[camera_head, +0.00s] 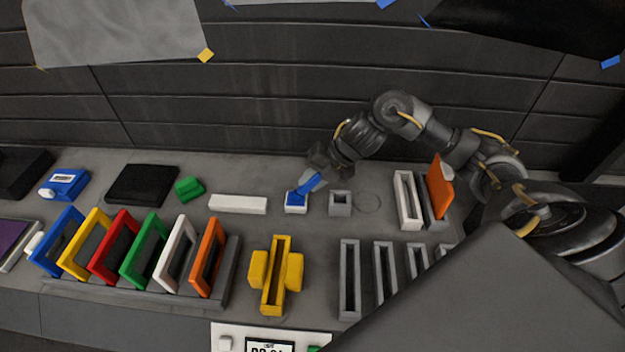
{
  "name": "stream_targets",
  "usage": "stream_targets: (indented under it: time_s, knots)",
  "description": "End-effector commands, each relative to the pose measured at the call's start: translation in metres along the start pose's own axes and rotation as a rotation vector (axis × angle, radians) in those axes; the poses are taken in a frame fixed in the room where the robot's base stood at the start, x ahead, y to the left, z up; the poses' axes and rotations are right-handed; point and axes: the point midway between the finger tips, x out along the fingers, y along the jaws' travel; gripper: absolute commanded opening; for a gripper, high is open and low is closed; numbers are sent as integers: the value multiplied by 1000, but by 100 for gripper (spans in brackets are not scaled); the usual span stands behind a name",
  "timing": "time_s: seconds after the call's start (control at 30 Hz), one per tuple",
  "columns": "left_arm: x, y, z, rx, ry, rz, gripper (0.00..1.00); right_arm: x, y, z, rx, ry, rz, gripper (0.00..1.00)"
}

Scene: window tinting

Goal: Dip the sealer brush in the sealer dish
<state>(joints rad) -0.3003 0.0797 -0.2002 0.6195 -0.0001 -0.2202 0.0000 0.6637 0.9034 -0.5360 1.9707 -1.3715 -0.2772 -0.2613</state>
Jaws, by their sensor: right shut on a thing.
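My right gripper (318,172) reaches in from the right and is shut on the blue sealer brush (303,188). The dish stands on the grey bench. My left gripper does not show.
A yellow fixture (275,275), a rack of coloured frames (135,290) and grey slotted holders (349,280) stand in front. An orange piece (439,188) stands at right.

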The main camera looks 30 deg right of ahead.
Motion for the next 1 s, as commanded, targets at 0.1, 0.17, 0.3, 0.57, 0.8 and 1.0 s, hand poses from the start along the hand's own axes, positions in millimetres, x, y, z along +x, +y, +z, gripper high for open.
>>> stream_targets:
  time_s: [0.1,0.17,0.3,0.57,0.8,1.0]
  knots:
    - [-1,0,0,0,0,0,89,0,-1,-1,0,2,-4,0]
    - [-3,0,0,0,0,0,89,-2,1,-1,0,2,-4,0]
    - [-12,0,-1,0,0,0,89,-10,7,0,0,2,-3,0]
    - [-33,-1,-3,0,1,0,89,-30,20,0,0,1,-2,0]
    - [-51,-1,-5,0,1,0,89,-46,32,0,0,1,-2,0]
    - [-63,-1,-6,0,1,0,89,-58,40,0,0,1,-1,0]
